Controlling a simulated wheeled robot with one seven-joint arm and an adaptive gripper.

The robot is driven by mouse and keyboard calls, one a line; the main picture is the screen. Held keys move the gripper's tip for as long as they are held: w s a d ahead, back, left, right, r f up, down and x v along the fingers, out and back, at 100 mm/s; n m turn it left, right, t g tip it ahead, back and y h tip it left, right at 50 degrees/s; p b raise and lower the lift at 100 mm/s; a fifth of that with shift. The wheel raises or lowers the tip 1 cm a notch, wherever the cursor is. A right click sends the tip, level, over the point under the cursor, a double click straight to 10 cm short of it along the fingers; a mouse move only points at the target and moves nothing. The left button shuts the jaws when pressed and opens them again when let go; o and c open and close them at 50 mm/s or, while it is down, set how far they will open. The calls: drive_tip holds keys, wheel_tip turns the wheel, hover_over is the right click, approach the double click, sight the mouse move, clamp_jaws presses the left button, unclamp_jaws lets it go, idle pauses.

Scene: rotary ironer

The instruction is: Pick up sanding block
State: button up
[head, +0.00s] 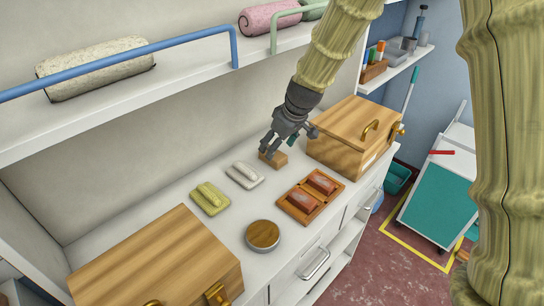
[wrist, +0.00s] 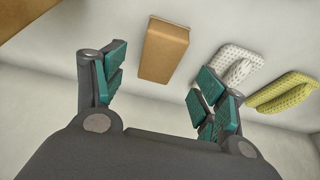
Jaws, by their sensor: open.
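The sanding block appears to be the small plain tan-brown block (head: 273,159) on the white counter, just below my gripper (head: 288,143). In the wrist view the block (wrist: 163,50) lies beyond the fingertips, between the two fingers of my gripper (wrist: 160,86) but nearer the left one. The fingers, with teal pads, are spread open and hold nothing. The block is partly hidden by a finger in the head view.
A wooden box (head: 352,138) stands close right of the block. A white handled piece (head: 245,175) and a yellow-green one (head: 209,198) lie left. A brown tray (head: 311,196) and round tin (head: 262,236) are nearer the front edge. A railed shelf (head: 180,70) is above.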

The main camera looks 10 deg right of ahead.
drive_tip(key=shift+w+f, duration=0.1)
drive_tip(key=shift+w, duration=0.1)
drive_tip(key=shift+s+f, duration=0.2)
drive_tip(key=shift+s, duration=0.1)
drive_tip(key=p+x, duration=0.1)
drive_tip(key=x, duration=0.2)
drive_tip(key=shift+w+d+f, duration=0.1)
drive_tip(key=shift+w+f, duration=0.05)
drive_tip(key=shift+w, duration=0.15)
drive_tip(key=shift+f, duration=0.2)
drive_tip(key=shift+f, duration=0.2)
drive_tip(key=c, duration=1.1)
